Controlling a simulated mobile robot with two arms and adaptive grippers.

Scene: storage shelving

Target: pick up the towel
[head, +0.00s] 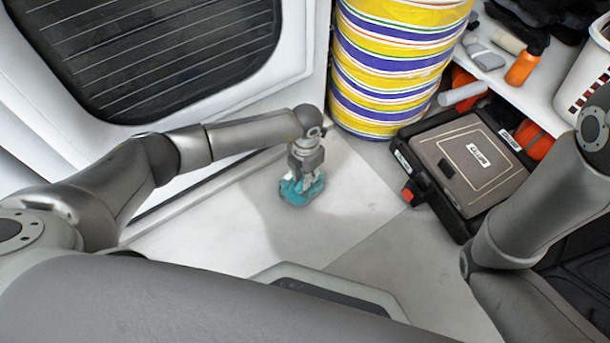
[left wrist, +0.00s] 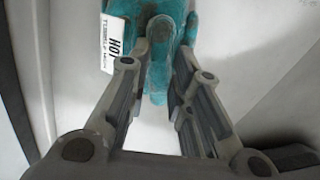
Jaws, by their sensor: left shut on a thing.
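I cannot tell whether the towel still touches the floor. My right arm shows at the right, but its gripper is out of view.
A yellow, white and purple striped drum (head: 395,65) stands behind and right of the towel. A black tool case (head: 428,176) lies to the right. A white shelf (head: 528,98) holds an orange bottle (head: 522,68) and a white basket (head: 588,72). The floor around the towel is clear.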

